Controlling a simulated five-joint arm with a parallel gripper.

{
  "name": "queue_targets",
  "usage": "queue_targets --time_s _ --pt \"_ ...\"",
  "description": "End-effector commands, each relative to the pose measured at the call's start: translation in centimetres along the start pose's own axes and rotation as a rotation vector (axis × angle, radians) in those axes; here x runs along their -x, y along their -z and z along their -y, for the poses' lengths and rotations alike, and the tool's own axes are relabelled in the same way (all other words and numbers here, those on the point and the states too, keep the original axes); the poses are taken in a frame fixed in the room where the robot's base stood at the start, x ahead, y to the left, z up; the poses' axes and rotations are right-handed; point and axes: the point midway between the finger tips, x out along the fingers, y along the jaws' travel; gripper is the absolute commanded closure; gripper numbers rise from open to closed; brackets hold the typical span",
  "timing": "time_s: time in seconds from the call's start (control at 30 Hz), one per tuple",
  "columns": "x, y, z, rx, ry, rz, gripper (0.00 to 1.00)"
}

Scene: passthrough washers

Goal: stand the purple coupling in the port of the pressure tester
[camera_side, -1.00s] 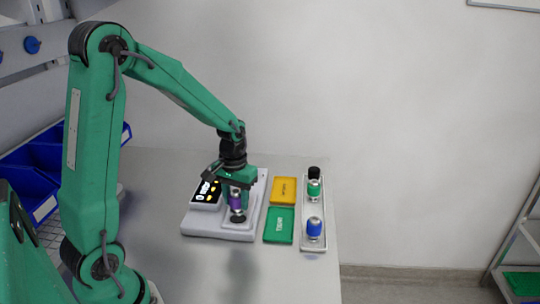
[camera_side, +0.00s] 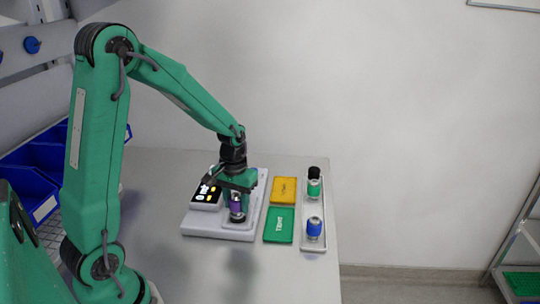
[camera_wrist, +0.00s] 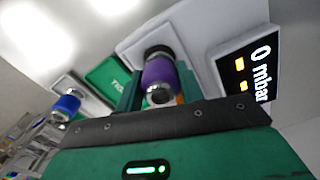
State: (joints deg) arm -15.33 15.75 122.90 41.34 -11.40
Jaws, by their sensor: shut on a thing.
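The purple coupling (camera_side: 237,207) is upright between the fingers of my gripper (camera_side: 238,203), which is shut on it. It also shows in the wrist view (camera_wrist: 158,72), with its metal end towards the camera. The pressure tester (camera_side: 217,232) is a light grey block with a black display (camera_wrist: 243,72) reading 0 mbar. The coupling's lower end is at the dark port (camera_side: 237,219), straight under my gripper. The fingers and coupling hide most of the port, so I cannot tell how far in the coupling is.
A yellow tray (camera_side: 284,190) and a green tray (camera_side: 279,226) lie right of the tester. Beyond them a pale rack (camera_side: 314,244) holds a green-banded coupling (camera_side: 314,188), a blue-banded one (camera_side: 314,227) and a black piece (camera_side: 314,172). The table's front is clear.

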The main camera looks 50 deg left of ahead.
Motion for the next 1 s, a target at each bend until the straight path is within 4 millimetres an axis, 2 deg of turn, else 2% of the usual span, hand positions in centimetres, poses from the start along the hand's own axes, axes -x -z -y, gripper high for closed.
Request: queue_targets --time_s 0.37,1.0 --pt "-0.1 0.0 0.0 0.000 0.000 0.000 0.89" --pt "-1.4 0.0 0.0 0.000 0.000 0.000 0.89"
